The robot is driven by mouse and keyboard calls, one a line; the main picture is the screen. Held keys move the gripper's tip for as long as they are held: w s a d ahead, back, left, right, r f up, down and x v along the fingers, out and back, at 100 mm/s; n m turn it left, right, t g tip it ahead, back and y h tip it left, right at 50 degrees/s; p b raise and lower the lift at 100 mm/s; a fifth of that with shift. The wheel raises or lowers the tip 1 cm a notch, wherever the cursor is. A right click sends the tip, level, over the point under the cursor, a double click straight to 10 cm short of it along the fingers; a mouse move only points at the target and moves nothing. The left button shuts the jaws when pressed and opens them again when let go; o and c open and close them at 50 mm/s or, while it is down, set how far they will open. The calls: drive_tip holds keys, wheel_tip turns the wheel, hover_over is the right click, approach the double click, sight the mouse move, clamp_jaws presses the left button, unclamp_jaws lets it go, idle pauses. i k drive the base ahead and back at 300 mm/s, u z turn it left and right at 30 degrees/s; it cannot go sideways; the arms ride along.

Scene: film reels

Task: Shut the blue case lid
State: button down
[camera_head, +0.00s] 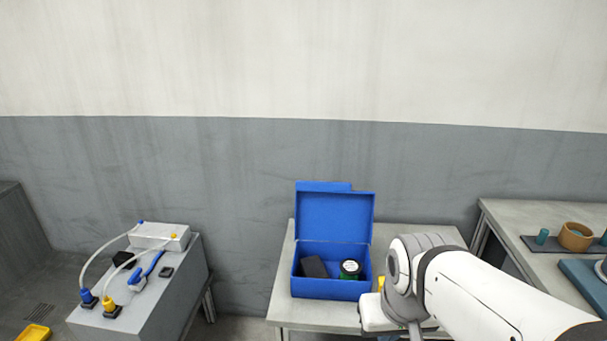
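The blue case (331,290) stands on a small light grey table, and its lid (335,214) stands open and upright at the back.
The small table (300,315) has bare room in front of the case. At left stands a grey cabinet (150,315) with a white box (160,236) and cables. At right, a bench (510,218) holds a brown bowl (575,236). A yellow tray (33,333) lies at the lower left.

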sight(325, 211)
drive_tip(key=u, duration=0.05)
drive_tip(key=i, duration=1)
drive_tip(key=u, duration=0.05)
